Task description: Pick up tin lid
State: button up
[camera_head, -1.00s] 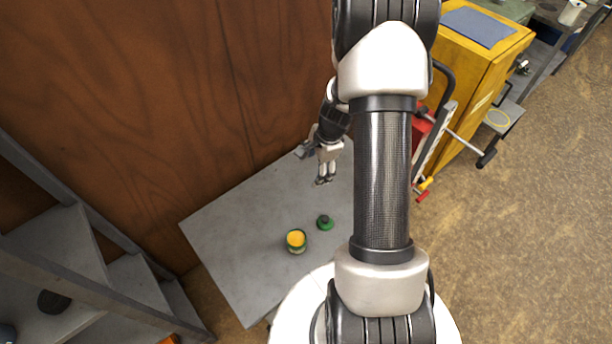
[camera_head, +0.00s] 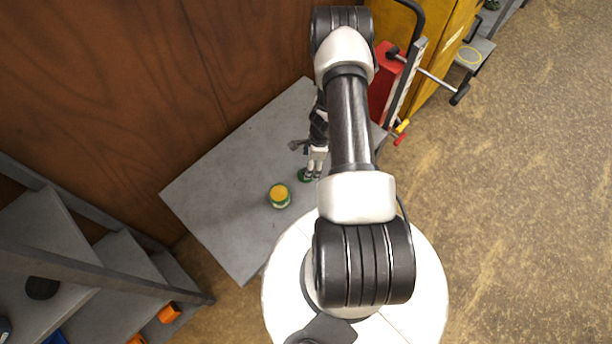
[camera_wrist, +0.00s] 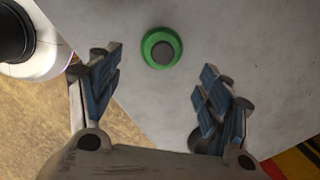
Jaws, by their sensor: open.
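The tin lid (camera_wrist: 175,58) is a green ring with a dark grey knob, lying on the grey table (camera_wrist: 240,30). In the head view the lid (camera_head: 302,175) is partly hidden by my gripper (camera_head: 312,176). In the wrist view my gripper (camera_wrist: 160,88) is open and empty, its blue-padded fingers spread wide. The lid appears between the two fingers and a little beyond their tips; it is not gripped. A green tin with a yellow top (camera_head: 280,194) stands on the table to the left of the lid.
A wooden wall (camera_head: 110,90) runs behind the table. Grey steps or shelves (camera_head: 90,255) stand at lower left. A red object (camera_head: 381,90) and a yellow cabinet (camera_head: 440,65) stand beyond the table's right. The table's left part is bare.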

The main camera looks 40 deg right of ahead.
jog(key=f, duration=0.2)
jog(key=a+f+b, duration=0.1)
jog(key=f, duration=0.1)
jog(key=w+f+b, duration=0.1)
jog(key=f, duration=0.1)
jog(key=shift+w+a+f, duration=0.1)
jog(key=shift+a+f, duration=0.05)
jog(key=shift+f, duration=0.1)
jog(key=shift+c, duration=0.4)
jog(key=c, duration=1)
jog(key=shift+c, duration=0.2)
jog(key=shift+r, duration=0.1)
